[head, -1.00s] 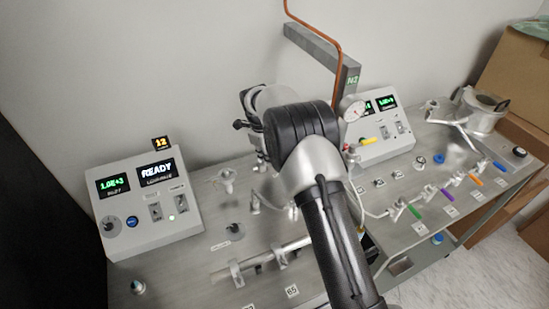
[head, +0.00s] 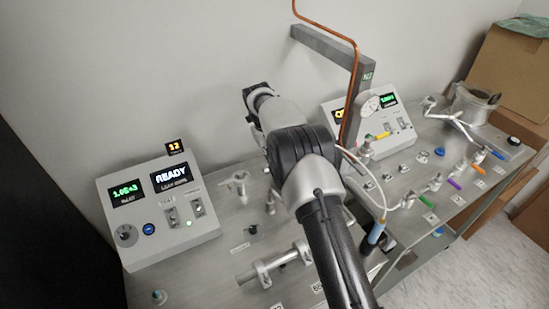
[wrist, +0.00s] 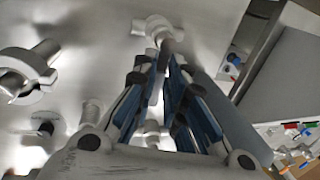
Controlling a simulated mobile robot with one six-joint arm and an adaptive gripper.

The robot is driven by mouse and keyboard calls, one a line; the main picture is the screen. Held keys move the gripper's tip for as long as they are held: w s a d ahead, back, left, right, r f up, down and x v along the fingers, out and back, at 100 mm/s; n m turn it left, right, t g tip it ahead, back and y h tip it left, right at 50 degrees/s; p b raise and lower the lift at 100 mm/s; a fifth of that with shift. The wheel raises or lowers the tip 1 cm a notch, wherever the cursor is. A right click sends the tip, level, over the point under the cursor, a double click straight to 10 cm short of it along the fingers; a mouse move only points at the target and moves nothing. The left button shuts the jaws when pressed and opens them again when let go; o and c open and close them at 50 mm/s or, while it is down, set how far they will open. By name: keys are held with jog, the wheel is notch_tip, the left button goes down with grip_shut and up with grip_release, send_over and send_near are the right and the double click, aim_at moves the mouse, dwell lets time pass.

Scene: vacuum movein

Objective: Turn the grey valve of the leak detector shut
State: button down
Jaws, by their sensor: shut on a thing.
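My gripper (wrist: 166,62) shows in the wrist view with its blue-sided fingers drawn together at the tips, shut on the grey valve's handle (wrist: 169,44). The handle is a short dark grey piece reaching down from a pale metal fitting (wrist: 154,24). The fingertips partly cover it, so its exact turn angle is unclear. In the head view my arm hides the fingertips and the valve. A grey console (head: 160,208) with a READY display stands at the left, apparently the leak detector.
Metal clamped tubing (head: 272,264) lies on the bench in front of my arm. Several coloured-handled valves (head: 455,183) line the right side.

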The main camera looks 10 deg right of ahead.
dwell(0.4)
jog(key=c, duration=1.6)
grip_release()
jog(key=shift+c, duration=0.2)
jog(key=shift+r, duration=0.15)
notch_tip(320, 180, up, 12)
jog(key=a, duration=0.2)
jog(key=shift+s+a+f, duration=0.15)
jog(key=shift+s+f, duration=0.1)
jog(key=shift+s, duration=0.15)
jog(key=shift+r, duration=0.1)
